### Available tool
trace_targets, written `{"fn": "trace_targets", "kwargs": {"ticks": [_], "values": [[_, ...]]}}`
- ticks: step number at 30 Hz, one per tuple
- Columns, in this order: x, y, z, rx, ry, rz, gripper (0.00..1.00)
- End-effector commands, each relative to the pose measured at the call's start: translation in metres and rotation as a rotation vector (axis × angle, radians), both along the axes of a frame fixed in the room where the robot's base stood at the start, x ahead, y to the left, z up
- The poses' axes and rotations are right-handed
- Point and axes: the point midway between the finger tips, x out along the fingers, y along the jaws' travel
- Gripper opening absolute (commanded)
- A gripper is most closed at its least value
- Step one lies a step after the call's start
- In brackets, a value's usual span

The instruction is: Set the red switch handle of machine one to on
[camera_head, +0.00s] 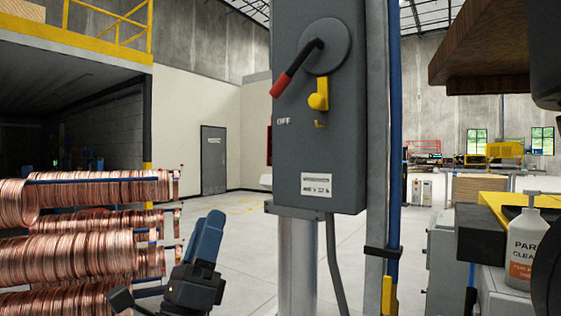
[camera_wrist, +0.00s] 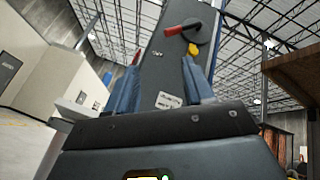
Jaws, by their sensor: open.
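The red switch handle (camera_head: 281,85) is on a black lever on a tall grey switch box (camera_head: 318,150). The lever slants down and left from its round hub, and the red grip ends above the "OFF" label. The handle (camera_wrist: 174,30) also shows near the top of the wrist view, with a yellow latch (camera_wrist: 193,48) below and right of it. My gripper (camera_head: 212,222) is left of and below the box in the head view. Its blue fingers (camera_wrist: 160,72) stand apart and empty in the wrist view, well short of the handle.
Copper coils (camera_head: 80,245) are stacked at the left. A blue vertical pipe (camera_head: 394,150) runs beside the box. Open floor (camera_head: 250,240) lies behind my gripper.

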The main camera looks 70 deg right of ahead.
Motion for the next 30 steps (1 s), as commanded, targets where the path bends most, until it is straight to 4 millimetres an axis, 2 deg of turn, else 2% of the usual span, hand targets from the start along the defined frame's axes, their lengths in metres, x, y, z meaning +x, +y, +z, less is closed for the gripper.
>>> {"fn": "trace_targets", "kwargs": {"ticks": [1,3,10,18,24,30], "values": [[0.004,-0.011,0.023,0.03,-0.096,0.01,0.53],[0.006,-0.025,0.046,0.074,-0.224,0.031,0.53],[0.008,-0.068,0.122,0.202,-0.641,0.105,0.53],[0.001,-0.111,0.207,0.332,-1.122,0.201,0.53],[-0.005,-0.128,0.252,0.401,-1.377,0.259,0.53],[-0.009,-0.136,0.269,0.428,-1.481,0.282,0.53]]}}
